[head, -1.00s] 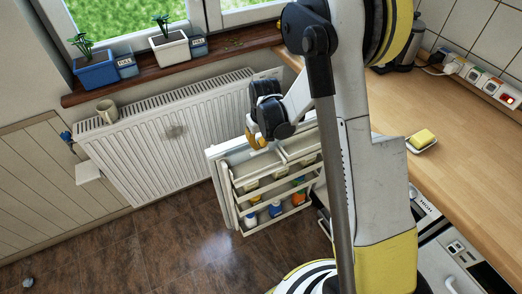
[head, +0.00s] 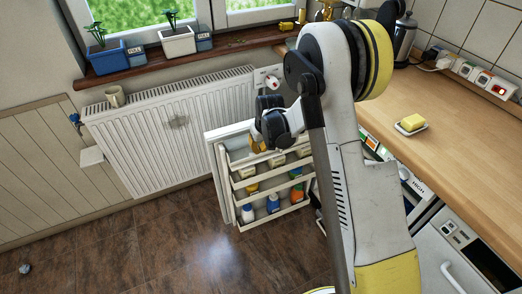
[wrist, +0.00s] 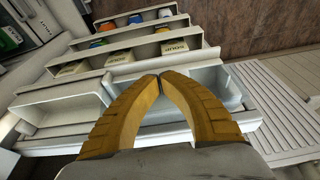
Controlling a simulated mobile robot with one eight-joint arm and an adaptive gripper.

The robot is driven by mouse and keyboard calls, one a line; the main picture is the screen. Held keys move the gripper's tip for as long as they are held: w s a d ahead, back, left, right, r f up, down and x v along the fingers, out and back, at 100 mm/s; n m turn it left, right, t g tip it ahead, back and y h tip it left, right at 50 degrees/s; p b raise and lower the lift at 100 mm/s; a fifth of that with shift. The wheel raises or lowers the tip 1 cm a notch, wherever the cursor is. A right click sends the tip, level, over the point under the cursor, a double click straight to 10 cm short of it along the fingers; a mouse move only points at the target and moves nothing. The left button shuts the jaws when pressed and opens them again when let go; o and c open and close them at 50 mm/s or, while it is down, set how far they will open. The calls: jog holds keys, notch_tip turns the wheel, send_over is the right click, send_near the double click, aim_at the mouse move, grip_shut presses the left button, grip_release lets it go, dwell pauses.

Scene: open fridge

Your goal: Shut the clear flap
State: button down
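The open fridge door (head: 227,175) stands out in front of the radiator, with its shelves facing the room. Its top compartment shows in the wrist view as a pale open bin (wrist: 62,108) on the left and a greyish, see-through-looking part (wrist: 212,82) on the right. I cannot tell for sure which piece is the clear flap or its exact angle; my fingers cover part of this area. My gripper (wrist: 160,78) has its yellow fingertips together, with nothing seen between them. In the head view my gripper (head: 257,146) is at the door's top; contact is unclear.
A white radiator (head: 170,130) stands behind the door. A wooden counter (head: 455,135) with a yellow block on a dish (head: 411,124) is at right. The brown floor (head: 150,245) at left is mostly clear.

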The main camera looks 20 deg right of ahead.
jog(key=shift+b+x, duration=0.55)
jog(key=shift+x, duration=0.45)
jog(key=shift+s+f, duration=0.1)
jog(key=shift+s, duration=0.1)
